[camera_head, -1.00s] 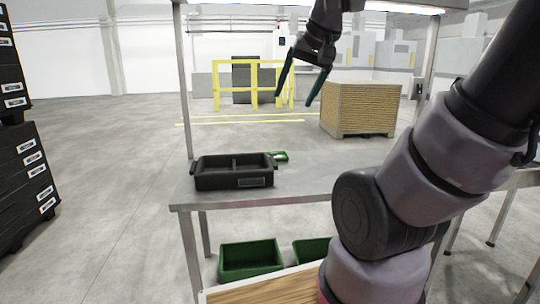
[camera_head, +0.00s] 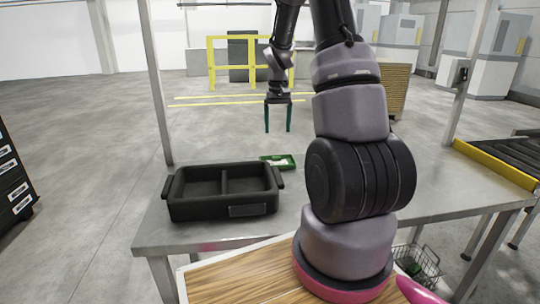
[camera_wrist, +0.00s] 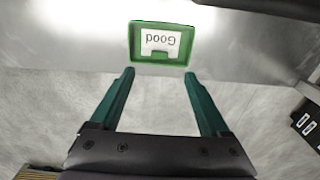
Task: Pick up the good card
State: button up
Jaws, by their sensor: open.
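The good card is a white card (camera_wrist: 160,42) printed "Good", upside down in the wrist view. It lies in a small green tray (camera_wrist: 133,45) on the metal table. In the head view the green tray (camera_head: 291,163) sits just right of the black divided bin, with the card (camera_head: 279,162) a small white patch in it. My gripper (camera_head: 278,131) is open and empty, fingers pointing down, above and behind the tray. In the wrist view the open fingers (camera_wrist: 160,72) point toward the tray's near edge.
The black two-compartment bin (camera_head: 250,211) stands on the metal table (camera_head: 155,232) beside the tray. A conveyor with a yellow rail (camera_head: 497,165) is at the right. A wire basket (camera_head: 426,262) is low at the right. A yellow barrier (camera_head: 211,65) is behind.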

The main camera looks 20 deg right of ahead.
send_over(277, 157)
jog(key=f, duration=0.5)
jog(key=shift+w+d+f, duration=0.1)
jog(key=shift+w+f, duration=0.15)
jog(key=shift+f, duration=0.15)
jog(key=shift+s+a+f, duration=0.1)
jog(key=shift+s+f, duration=0.05)
jog(key=shift+f, duration=1.4)
jog(key=shift+s+a+f, duration=0.1)
jog(key=shift+f, duration=1.4)
grip_shut()
